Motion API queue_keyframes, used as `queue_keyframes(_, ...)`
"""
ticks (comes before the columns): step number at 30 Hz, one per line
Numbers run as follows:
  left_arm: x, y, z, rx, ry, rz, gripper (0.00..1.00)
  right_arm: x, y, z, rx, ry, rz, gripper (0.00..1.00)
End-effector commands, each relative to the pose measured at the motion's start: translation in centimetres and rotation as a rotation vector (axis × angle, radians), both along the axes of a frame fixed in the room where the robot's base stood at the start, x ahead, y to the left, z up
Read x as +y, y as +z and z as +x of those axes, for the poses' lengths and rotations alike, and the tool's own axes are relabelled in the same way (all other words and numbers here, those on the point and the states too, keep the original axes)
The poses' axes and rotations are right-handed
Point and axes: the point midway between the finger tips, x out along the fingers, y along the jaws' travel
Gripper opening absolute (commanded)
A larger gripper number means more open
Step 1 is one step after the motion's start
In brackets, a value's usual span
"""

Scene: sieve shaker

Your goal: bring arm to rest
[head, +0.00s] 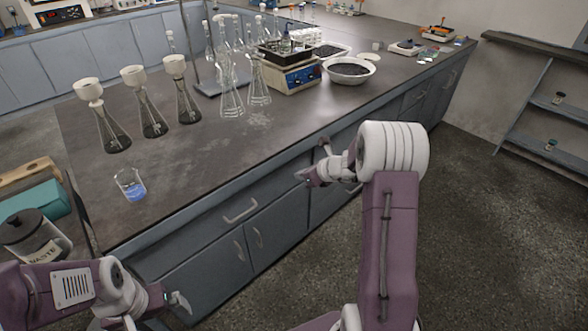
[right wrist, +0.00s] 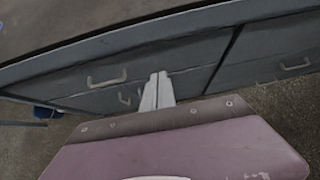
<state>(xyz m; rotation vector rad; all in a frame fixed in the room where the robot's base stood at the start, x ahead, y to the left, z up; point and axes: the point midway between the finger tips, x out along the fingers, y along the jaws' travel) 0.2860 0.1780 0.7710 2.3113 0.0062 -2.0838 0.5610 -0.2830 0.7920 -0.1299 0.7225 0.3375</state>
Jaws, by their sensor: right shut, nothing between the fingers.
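My right arm reaches up from the bottom of the head view and bends left at its white wrist. My right gripper (head: 303,176) is in front of the bench's drawer fronts, below the bench top's front edge. In the right wrist view its two fingers (right wrist: 158,88) lie together, shut with nothing between them, pointing at the drawer fronts. My left gripper (head: 179,301) is at the lower left of the head view, low in front of the bench cabinets. Its fingers are small there and I cannot tell whether they are open. I see nothing held in it.
The dark bench top (head: 190,165) carries flasks with white funnels (head: 134,76), a beaker of blue liquid (head: 130,184), a shaker (head: 288,72) and a bowl of dark grains (head: 349,70). A waste container (head: 36,239) stands at left. The floor (head: 480,230) at right is clear.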

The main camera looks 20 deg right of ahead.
Motion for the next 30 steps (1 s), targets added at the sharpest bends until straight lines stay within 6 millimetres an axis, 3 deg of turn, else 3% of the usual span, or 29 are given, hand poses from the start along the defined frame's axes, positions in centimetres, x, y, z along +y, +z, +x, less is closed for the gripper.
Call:
queue_keyframes(5,0.0,0.0,0.0,0.0,0.0,0.0,1.0,0.2,0.0,0.1,0.0,0.005,0.0,0.0)
queue_keyframes(8,0.0,0.0,0.0,0.0,0.0,0.0,1.0,2.6,1.6,0.8,-0.029,0.055,-0.014,0.0)
queue_keyframes(10,0.0,0.0,0.0,0.0,0.0,0.0,1.0,6.2,4.2,1.0,-0.07,0.13,-0.033,0.0)
queue_keyframes(11,0.0,0.0,0.0,0.0,0.0,0.0,1.0,8.3,4.9,0.2,-0.073,0.194,-0.059,0.0)
queue_keyframes(13,0.0,0.0,0.0,0.0,0.0,0.0,1.0,12.9,5.4,-3.4,-0.06,0.405,-0.171,0.0)
queue_keyframes(15,0.0,0.0,0.0,0.0,0.0,0.0,1.0,16.0,4.7,-8.2,-0.053,0.683,-0.346,0.0)
queue_keyframes(17,0.0,0.0,0.0,0.0,0.0,0.0,1.0,17.3,3.6,-12.6,-0.054,0.943,-0.516,0.0)
queue_keyframes(18,0.0,0.0,0.0,0.0,0.0,0.0,1.0,17.5,2.9,-15.1,-0.06,1.11,-0.623,0.0)
queue_keyframes(21,0.0,0.0,0.0,0.0,0.0,0.0,1.0,16.6,1.2,-20.3,-0.082,1.492,-0.852,0.0)
queue_keyframes(24,0.0,0.0,0.0,0.0,0.0,0.0,1.0,14.6,-0.2,-24.1,-0.108,1.835,-1.032,0.0)
queue_keyframes(28,0.0,0.0,0.0,0.0,0.0,0.0,1.0,11.3,-2.0,-27.6,-0.155,2.282,-1.189,0.0)
queue_keyframes(30,0.0,0.0,0.0,0.0,0.0,0.0,1.0,10.4,-2.2,-27.6,-0.239,2.497,-1.275,0.0)
